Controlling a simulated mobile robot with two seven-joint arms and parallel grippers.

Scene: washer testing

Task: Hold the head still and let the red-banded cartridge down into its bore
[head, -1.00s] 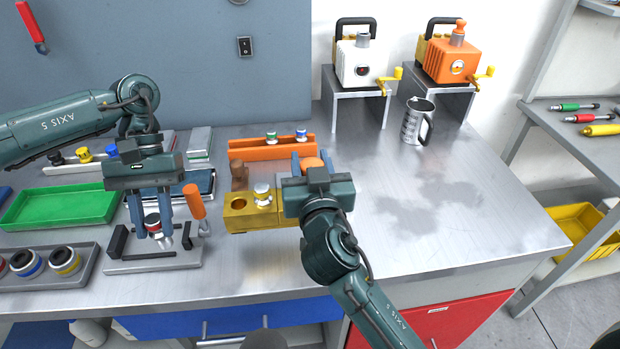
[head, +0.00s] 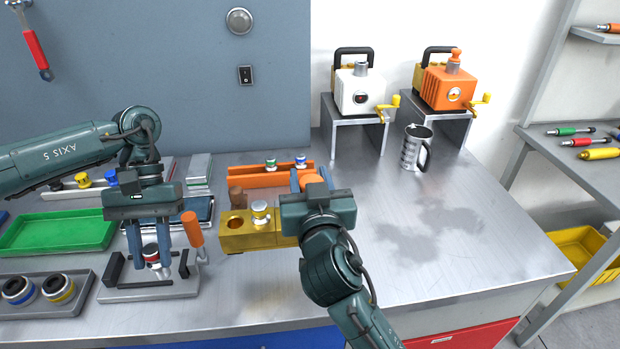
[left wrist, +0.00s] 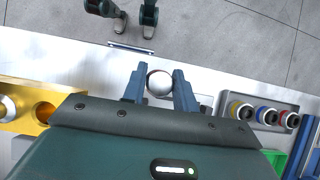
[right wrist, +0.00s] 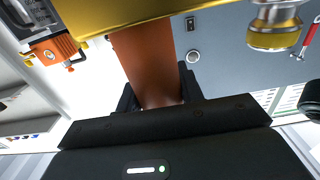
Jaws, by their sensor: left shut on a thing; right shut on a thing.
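My left gripper (head: 150,262) is shut on the red-banded cartridge (head: 151,251), which is upright over the grey fixture (head: 130,292). I cannot tell whether it touches the fixture. Its pale round top (left wrist: 159,84) shows between the fingers in the left wrist view. The brass head (head: 240,243) is to the right, with an open bore (head: 236,224) at its left end and a yellow-banded cartridge (head: 260,212) standing in it. My right gripper (right wrist: 160,95) is shut on the head's orange handle (right wrist: 143,55). I cannot tell whether the head touches the bench.
An orange-handled lever (head: 192,228) stands beside the left gripper. An orange rack (head: 250,178) with small cartridges is behind the head. A green tray (head: 50,252) and a ring holder (head: 75,308) are at left. The bench is clear around the steel mug (head: 412,150).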

